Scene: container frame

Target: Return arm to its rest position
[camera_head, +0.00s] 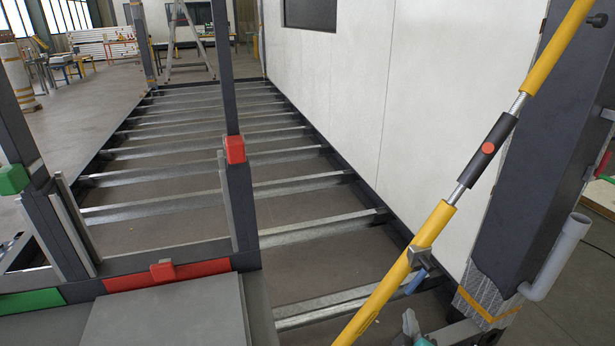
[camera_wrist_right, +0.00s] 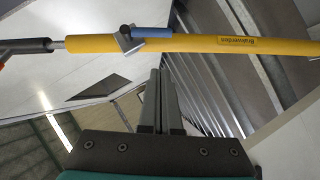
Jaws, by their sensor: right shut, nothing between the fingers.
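My right gripper (camera_head: 410,322) shows only in part at the bottom edge of the head view, just right of the yellow brace pole (camera_head: 425,232). In the right wrist view its two grey fingers (camera_wrist_right: 161,98) are shut together with nothing between them. The pole (camera_wrist_right: 210,44) crosses the top of that view beyond the fingertips, and I see a gap between them. The pole carries a metal clamp (camera_head: 420,257) with a blue handle (camera_head: 415,282); the handle also shows in the wrist view (camera_wrist_right: 151,32). My left gripper is not in view.
A dark post (camera_head: 540,150) with a grey pipe (camera_head: 556,258) stands at the right. A white wall panel (camera_head: 420,90) runs along the floor frame's right side. Metal joists (camera_head: 215,204) span the open frame.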

